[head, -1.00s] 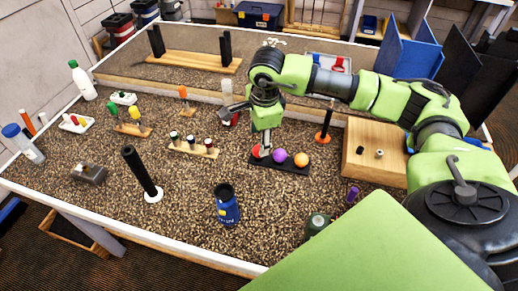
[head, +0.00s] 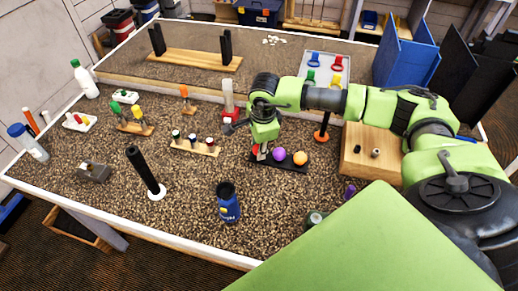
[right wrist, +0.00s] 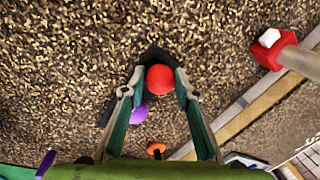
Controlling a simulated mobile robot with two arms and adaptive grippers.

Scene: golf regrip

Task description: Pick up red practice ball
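The red practice ball (head: 255,150) sits at the left end of a black holder (head: 287,167), beside a purple ball (head: 279,155) and an orange ball (head: 300,158). My right gripper (head: 263,153) is over the red ball and partly hides it. In the right wrist view, the red ball (right wrist: 160,78) lies between the two fingertips of my right gripper (right wrist: 160,72). The fingers are spread on either side, with a slight gap seeming to show. The purple ball (right wrist: 138,114) and the orange ball (right wrist: 156,148) are behind it. My left gripper is not in view.
A wooden block (head: 365,165) stands right of the holder. A rack of small bottles (head: 195,147) is to the left, and a red-based post (head: 229,105) is behind. A blue bottle (head: 228,203) and a black post (head: 145,172) stand nearer on the gravel.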

